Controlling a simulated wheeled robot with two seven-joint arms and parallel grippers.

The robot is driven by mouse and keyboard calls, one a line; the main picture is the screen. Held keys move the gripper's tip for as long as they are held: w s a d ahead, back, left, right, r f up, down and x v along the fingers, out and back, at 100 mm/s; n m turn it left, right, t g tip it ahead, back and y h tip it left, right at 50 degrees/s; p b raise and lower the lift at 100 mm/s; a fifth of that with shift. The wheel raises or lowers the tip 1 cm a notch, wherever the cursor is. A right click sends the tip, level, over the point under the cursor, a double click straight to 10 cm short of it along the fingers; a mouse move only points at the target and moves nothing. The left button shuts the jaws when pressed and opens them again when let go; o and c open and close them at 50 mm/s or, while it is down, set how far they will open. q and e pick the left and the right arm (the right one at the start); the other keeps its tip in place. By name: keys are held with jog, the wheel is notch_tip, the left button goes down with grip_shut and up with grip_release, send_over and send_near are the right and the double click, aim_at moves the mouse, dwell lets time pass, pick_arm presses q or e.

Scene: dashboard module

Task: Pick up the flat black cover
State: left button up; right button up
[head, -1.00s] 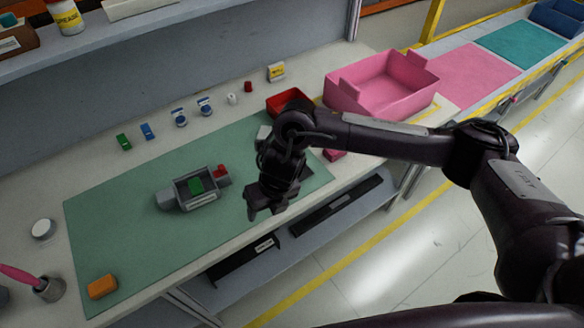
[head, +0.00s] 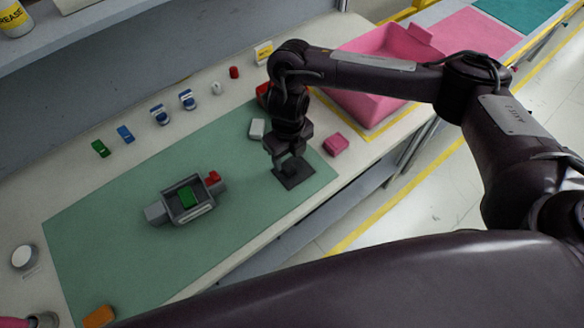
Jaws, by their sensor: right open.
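The flat black cover (head: 294,174) lies on the right part of the green mat (head: 110,238). My right gripper (head: 284,163) points down just over the cover's far left part, with its jaws open. I cannot tell whether the fingertips touch the cover; the gripper hides part of it. The grey housing (head: 190,219) with a green piece (head: 187,197) inside and a red piece (head: 212,178) at its right end sits mid-mat, left of the gripper. My left gripper is not in view.
A pink block (head: 335,145) lies right of the gripper, and a white block (head: 257,129) behind it on the left. A large pink bin (head: 375,108) stands at the back right. Several small parts line the table behind the mat. The mat's left half is mostly clear.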

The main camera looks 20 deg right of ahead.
aim_at(288, 167)
notch_tip(288, 167, down, 2)
jog(key=shift+s+f+p, duration=0.1)
jog(key=shift+f+p, duration=0.1)
jog(key=shift+p, duration=0.55)
notch_tip(288, 167, down, 2)
jog(key=shift+f, duration=0.1)
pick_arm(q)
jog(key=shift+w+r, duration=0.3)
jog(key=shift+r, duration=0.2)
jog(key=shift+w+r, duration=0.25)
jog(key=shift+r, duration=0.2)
pick_arm(e)
jog(key=c, duration=1.1)
